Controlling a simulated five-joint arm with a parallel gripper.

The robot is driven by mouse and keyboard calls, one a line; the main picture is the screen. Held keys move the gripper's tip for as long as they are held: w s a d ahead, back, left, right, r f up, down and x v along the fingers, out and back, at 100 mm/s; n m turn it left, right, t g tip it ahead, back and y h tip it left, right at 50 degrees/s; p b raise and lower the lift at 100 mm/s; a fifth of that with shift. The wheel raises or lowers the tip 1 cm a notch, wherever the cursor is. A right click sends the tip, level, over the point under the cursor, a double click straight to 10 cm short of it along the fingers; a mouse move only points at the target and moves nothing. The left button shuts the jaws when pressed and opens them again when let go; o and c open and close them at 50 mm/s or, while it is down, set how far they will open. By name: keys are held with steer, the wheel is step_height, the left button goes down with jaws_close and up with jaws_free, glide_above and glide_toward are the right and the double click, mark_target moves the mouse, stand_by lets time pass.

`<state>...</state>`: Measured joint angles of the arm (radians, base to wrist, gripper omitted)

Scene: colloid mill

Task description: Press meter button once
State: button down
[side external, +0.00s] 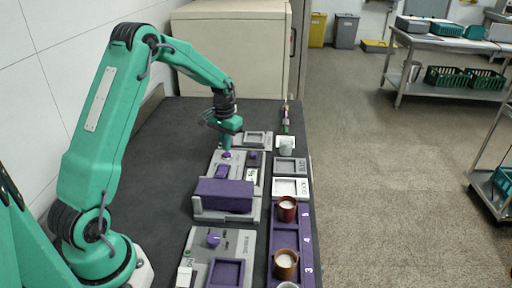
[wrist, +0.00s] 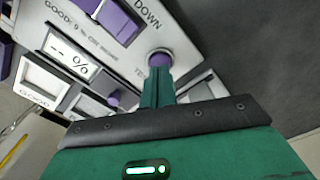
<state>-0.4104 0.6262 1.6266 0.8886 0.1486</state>
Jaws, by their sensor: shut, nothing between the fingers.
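The meter (side external: 236,170) is a grey panel on the dark bench, with a small display (wrist: 72,50) reading "-- %" in the wrist view. Its round purple button (wrist: 160,56) sits in a pale ring beside lettering that begins "TE". My green gripper (side external: 227,148) is shut and empty, pointing down over the button. In the wrist view its fingertips (wrist: 160,68) overlap the button's near edge; I cannot tell whether they touch it. A purple rocker or slider (wrist: 108,18) marked "DOWN" lies on the same panel.
A purple block (side external: 224,196) stands at the panel's near end. A purple rack (side external: 292,238) with cups runs along the bench's right edge, below two trays (side external: 290,188). Another grey device (side external: 256,138) lies just beyond. The bench left of the panel is clear.

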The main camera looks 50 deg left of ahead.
mark_target(227, 154)
steer(key=shift+f, duration=0.95)
stand_by(1.3)
steer(key=shift+r, duration=0.1)
stand_by(0.3)
step_height(227, 154, up, 7)
steer(key=shift+r, duration=0.2)
stand_by(1.2)
steer(key=shift+r, duration=0.5)
stand_by(3.1)
